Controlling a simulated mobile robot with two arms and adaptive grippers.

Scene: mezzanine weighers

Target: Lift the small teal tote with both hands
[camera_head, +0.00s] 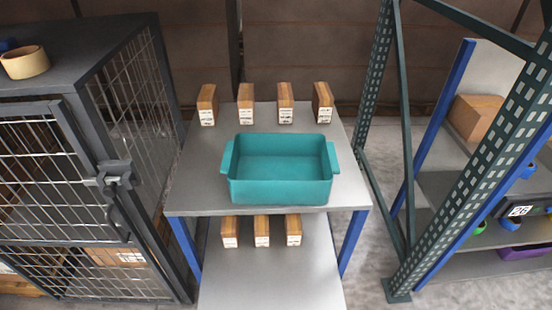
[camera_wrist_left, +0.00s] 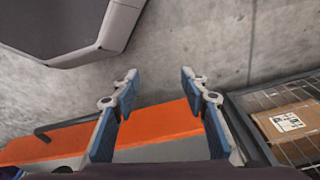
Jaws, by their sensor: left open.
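The small teal tote (camera_head: 281,190) stands upright on the grey top shelf of a table in the head view. It looks empty, with a handle (camera_head: 227,158) on its left end and another handle (camera_head: 333,158) on its right end. Neither gripper shows in the head view. My left gripper (camera_wrist_left: 160,90) shows in the left wrist view with its two blue-padded fingers apart and nothing between them. The tote is not in that view, so the gripper is away from it. My right gripper is in neither view.
Several labelled wooden blocks (camera_head: 285,104) line the back of the table top (camera_head: 190,190), and more blocks (camera_head: 262,231) sit on its lower shelf. A wire cage (camera_head: 50,150) stands left, a green rack post (camera_head: 470,150) right. An orange beam (camera_wrist_left: 160,127) lies below my left gripper.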

